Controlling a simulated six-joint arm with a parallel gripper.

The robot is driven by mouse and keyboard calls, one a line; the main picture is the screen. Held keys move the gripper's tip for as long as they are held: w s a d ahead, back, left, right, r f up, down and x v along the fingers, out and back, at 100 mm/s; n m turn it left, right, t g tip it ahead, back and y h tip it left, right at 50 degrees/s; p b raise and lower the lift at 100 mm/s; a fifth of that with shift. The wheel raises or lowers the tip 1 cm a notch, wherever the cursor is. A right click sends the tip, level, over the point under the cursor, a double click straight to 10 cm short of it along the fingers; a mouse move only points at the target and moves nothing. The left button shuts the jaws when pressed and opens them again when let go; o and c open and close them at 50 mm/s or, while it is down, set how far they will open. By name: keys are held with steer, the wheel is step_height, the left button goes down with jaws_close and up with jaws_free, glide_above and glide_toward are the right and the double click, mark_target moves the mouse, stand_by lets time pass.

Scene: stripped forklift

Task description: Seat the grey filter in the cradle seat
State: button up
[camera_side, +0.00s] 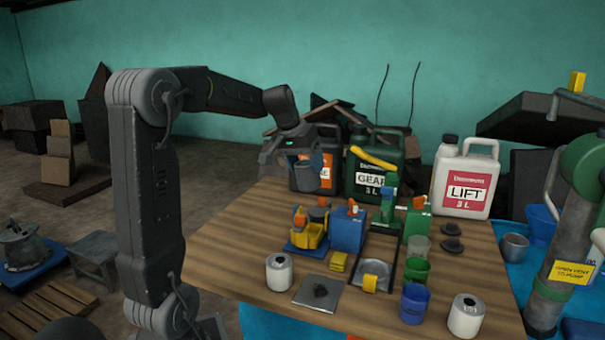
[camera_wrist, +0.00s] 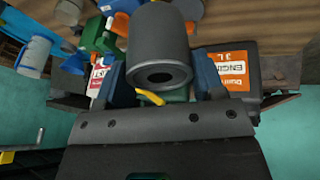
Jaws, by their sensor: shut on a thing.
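My gripper (camera_side: 298,172) is shut on the grey filter (camera_wrist: 158,38) and holds it up in the air above the back left of the wooden table. In the wrist view the filter is a dark grey cylinder with a round hole in its near end, between the blue fingers (camera_wrist: 162,82). In the side view the grey filter (camera_side: 307,176) is partly hidden by the gripper. A black frame with a silver round dish (camera_side: 372,275) lies at the table's front middle. I cannot tell for sure which part is the cradle seat.
White filters (camera_side: 279,272) (camera_side: 466,317) stand at the front. A flat grey plate (camera_side: 318,293), a yellow part on a blue base (camera_side: 310,232), a blue box (camera_side: 348,230) and cups (camera_side: 415,303) crowd the middle. Large jugs (camera_side: 465,178) line the back. The table's left side is clear.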

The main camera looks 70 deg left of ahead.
mark_target(308, 186)
steer(key=m, duration=0.3)
steer(key=shift+w+d+h, duration=0.1)
steer(key=shift+w+h, duration=0.2)
steer(key=shift+w, duration=0.1)
steer(key=shift+m+g+y, duration=0.4)
steer(key=shift+m+g, duration=0.1)
steer(key=shift+g, duration=0.1)
step_height(308, 186, down, 6)
steer(key=shift+f, duration=2.55)
steer(key=shift+f, duration=2)
steer(key=o, duration=1.2)
steer(key=shift+c, duration=0.8)
steer(key=shift+o, duration=0.3)
